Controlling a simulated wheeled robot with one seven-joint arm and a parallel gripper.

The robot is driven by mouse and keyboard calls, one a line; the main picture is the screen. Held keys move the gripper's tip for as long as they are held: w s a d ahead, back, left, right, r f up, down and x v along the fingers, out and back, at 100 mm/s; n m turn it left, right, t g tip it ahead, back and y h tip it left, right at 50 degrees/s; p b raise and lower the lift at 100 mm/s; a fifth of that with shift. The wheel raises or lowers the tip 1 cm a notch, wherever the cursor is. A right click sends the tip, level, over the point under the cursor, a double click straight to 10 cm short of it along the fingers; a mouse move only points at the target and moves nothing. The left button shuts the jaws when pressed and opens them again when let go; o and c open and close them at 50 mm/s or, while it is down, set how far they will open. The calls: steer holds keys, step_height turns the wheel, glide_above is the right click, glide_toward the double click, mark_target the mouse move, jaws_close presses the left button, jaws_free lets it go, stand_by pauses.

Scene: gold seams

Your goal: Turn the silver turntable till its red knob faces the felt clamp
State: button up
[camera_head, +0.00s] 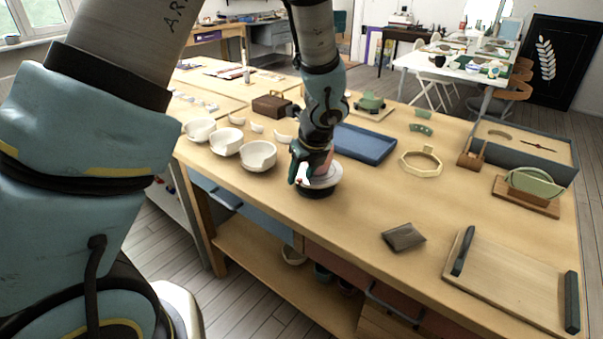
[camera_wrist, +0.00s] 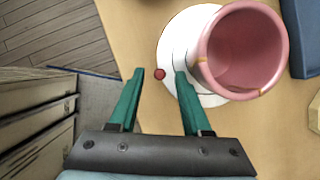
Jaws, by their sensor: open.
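The silver turntable (camera_head: 326,181) stands on a dark base near the front edge of the wooden bench. It also shows in the wrist view (camera_wrist: 176,48), with a pink cup (camera_wrist: 242,50) on it. Its red knob (camera_wrist: 159,74) sticks out on the left side in the wrist view. My gripper (camera_wrist: 159,73) is open, with its teal fingertips on either side of the knob and a gap visible on both sides. In the head view my gripper (camera_head: 300,178) is low at the turntable's left, and my arm partly hides the cup. I cannot tell which object is the felt clamp.
White bowls (camera_head: 258,156) stand left of the turntable. A blue tray (camera_head: 364,144) lies behind it, and a pale octagonal frame (camera_head: 421,163) is to the right. A dark flat block (camera_head: 403,237) lies at front right. The bench between has free room.

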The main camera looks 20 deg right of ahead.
jaws_close()
stand_by(0.3)
stand_by(1.1)
